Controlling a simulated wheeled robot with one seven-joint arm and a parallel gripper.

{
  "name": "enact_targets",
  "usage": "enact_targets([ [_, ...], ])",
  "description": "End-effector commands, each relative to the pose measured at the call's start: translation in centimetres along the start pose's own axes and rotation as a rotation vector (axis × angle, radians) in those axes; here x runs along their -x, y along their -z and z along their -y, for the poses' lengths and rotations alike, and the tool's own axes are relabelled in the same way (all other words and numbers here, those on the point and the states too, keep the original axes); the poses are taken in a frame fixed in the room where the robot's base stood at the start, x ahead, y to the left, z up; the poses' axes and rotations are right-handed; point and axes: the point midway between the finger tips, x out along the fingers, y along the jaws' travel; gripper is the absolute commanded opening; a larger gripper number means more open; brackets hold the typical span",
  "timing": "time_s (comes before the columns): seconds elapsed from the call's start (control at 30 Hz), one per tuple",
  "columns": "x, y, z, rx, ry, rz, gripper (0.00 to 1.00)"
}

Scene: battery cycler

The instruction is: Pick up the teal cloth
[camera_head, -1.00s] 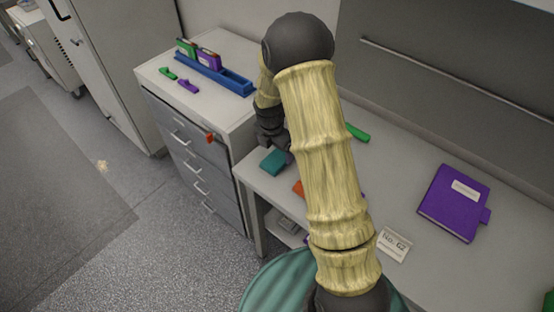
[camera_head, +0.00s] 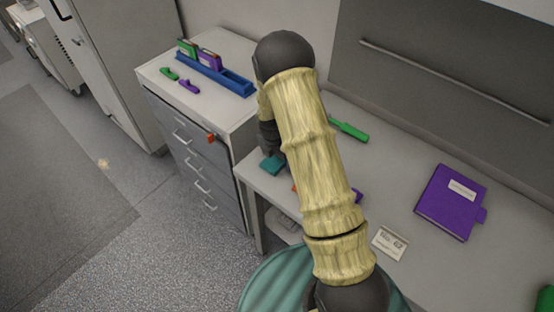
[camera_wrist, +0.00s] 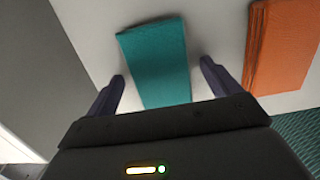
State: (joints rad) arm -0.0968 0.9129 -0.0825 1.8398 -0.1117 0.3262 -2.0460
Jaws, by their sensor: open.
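The teal cloth (camera_wrist: 157,62) lies flat on the pale table top, folded into a rectangle. In the wrist view it sits between and beyond the two dark fingers of my gripper (camera_wrist: 162,88), which is open with nothing held. The fingertips are on either side of the cloth's near part; I cannot tell how high they are above it. In the head view the teal cloth (camera_head: 272,163) shows at the left end of the table, with my gripper (camera_head: 270,148) just above it and partly covering it.
An orange cloth (camera_wrist: 282,45) lies right of the teal one. A green item (camera_head: 349,129), a purple book (camera_head: 451,202) and a small sign (camera_head: 389,243) are on the table. A drawer cabinet (camera_head: 195,150) with a blue tray (camera_head: 222,80) stands to the left.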

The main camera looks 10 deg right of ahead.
Motion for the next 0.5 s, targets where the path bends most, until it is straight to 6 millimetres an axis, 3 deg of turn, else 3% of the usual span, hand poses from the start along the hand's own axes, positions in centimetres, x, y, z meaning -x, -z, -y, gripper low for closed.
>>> enact_targets([
  [0.1,0.02,0.00,0.00,0.000,0.000,0.000,0.89],
  [0.37,0.03,0.00,0.00,0.000,0.000,0.000,0.41],
  [0.5,0.04,0.00,-0.01,0.000,0.000,0.000,0.37],
])
